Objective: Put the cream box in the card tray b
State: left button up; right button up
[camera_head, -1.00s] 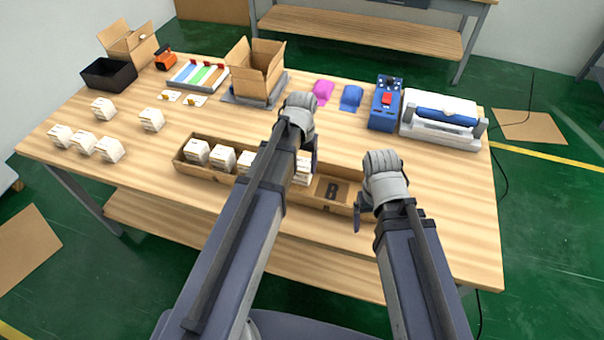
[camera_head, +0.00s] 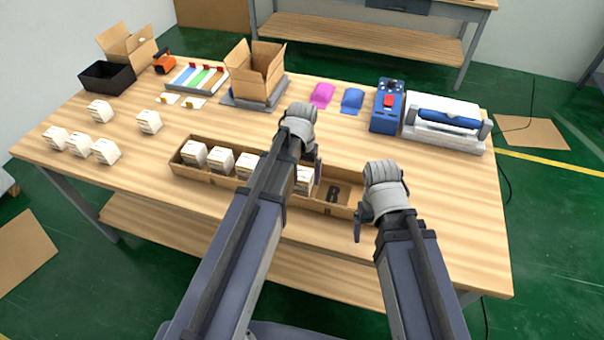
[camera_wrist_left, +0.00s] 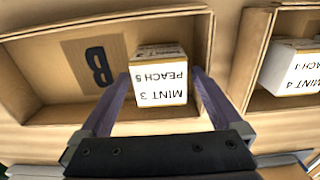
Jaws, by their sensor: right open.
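A cream box (camera_wrist_left: 161,92) with MINT 3 and PEACH 5 print stands within the walls of the cardboard tray compartment marked B (camera_wrist_left: 32,84), beside the dark B mark. The box (camera_head: 304,180) also shows in the head view, partly behind my left gripper (camera_head: 307,170). In the left wrist view, the fingers of my left gripper (camera_wrist_left: 160,82) flank the box closely on both sides. I cannot tell whether they press on it. My right gripper (camera_head: 364,215) is open and empty by the right end of the tray.
Other cream boxes (camera_head: 193,154) fill the tray's left part. Several more (camera_head: 104,151) stand at the table's left. An open carton (camera_head: 255,72), a blue device (camera_head: 387,105) and a white machine (camera_head: 444,128) stand behind. The table's right front is clear.

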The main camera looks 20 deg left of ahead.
aim_at(302, 173)
pick_arm(q)
notch_tip(302, 173, up, 12)
jog(key=p, duration=1.2)
jog(key=shift+r, duration=0.15)
pick_arm(e)
notch_tip(302, 173, up, 12)
jog(key=shift+r, duration=0.2)
pick_arm(q)
jog(key=shift+c, duration=0.2)
pick_arm(e)
jog(key=shift+c, duration=0.2)
